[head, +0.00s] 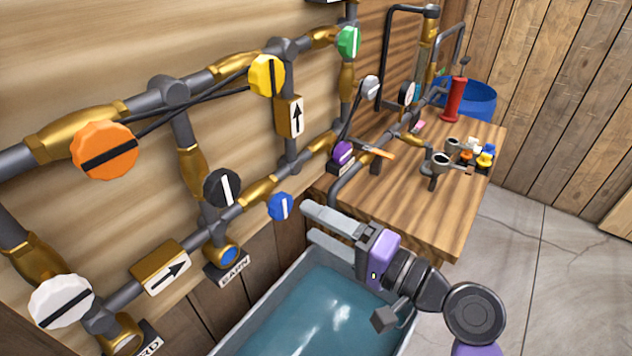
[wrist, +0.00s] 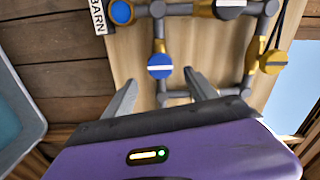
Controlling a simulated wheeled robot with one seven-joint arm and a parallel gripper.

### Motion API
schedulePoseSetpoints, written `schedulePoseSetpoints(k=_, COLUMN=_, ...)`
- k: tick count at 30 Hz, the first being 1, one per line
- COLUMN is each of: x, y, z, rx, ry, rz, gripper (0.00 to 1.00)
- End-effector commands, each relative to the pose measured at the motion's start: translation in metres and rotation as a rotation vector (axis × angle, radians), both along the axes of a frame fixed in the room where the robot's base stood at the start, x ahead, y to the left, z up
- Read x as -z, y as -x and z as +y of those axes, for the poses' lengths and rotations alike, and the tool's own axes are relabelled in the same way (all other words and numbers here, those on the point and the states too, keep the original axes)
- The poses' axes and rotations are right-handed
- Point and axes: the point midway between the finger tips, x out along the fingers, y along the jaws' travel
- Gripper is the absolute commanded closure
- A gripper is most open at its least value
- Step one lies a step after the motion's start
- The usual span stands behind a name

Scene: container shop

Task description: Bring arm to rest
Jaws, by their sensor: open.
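My gripper (head: 308,222) is open and empty, its purple body and grey fingers above the water trough (head: 235,335). Its fingers point left toward the pipe wall. The blue knob (head: 280,206) is just left of the fingertips, with a small gap in the head view. In the wrist view, the two fingers (wrist: 162,80) are spread, and the blue knob (wrist: 160,66) appears between and beyond them. My arm reaches in from the lower right.
Pipes carry orange (head: 105,150), yellow (head: 266,76), black (head: 222,187), white (head: 62,301), green (head: 348,42) and purple (head: 343,152) knobs. A wooden bench (head: 440,215) with small fittings stands behind my gripper. Open floor (head: 540,280) lies at the right.

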Motion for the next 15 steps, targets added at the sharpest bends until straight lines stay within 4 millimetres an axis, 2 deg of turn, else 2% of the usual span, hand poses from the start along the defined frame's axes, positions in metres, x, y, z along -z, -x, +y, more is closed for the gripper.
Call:
schedulePoseSetpoints(k=5, x=-0.002, y=-0.003, z=-0.002, rx=0.013, ry=0.004, rz=-0.021, gripper=0.34)
schedulePoseSetpoints(k=8, x=-0.008, y=-0.014, z=-0.012, rx=0.077, ry=0.025, rz=-0.071, gripper=0.34)
schedulePoseSetpoints(k=11, x=-0.019, y=-0.028, z=-0.031, rx=0.19, ry=0.077, rz=-0.16, gripper=0.34)
schedulePoseSetpoints(k=15, x=-0.006, y=-0.027, z=-0.067, rx=0.378, ry=0.193, rz=-0.252, gripper=0.34)
